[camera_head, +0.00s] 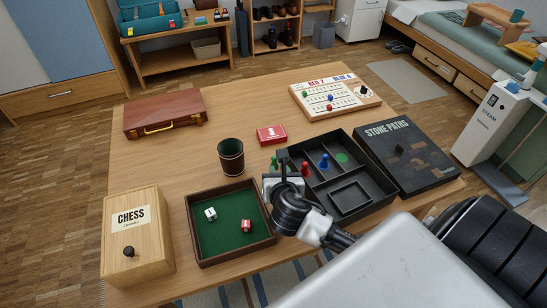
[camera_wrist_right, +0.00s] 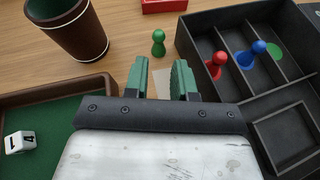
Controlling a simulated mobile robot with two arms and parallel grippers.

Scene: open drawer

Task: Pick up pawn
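A green pawn (camera_wrist_right: 158,42) stands upright on the wooden table, just beyond my right gripper (camera_wrist_right: 161,78) in the right wrist view. The gripper is open, with its two green-padded fingers apart and nothing between them. In the head view the green pawn (camera_head: 274,162) shows beside my right gripper (camera_head: 284,184), which partly hides the table there. A red pawn (camera_wrist_right: 216,66) and a blue pawn (camera_wrist_right: 251,54) stand in the black compartment tray (camera_head: 352,212) to the right. My left gripper is not in view.
A dark dice cup (camera_head: 231,158) and a green-lined dice tray (camera_head: 196,243) stand left of the gripper. A red card box (camera_head: 271,135) lies behind the pawn. The Stone Paths box (camera_head: 408,158) lies at right, the chess box (camera_head: 135,226) at left. The table's back middle is clear.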

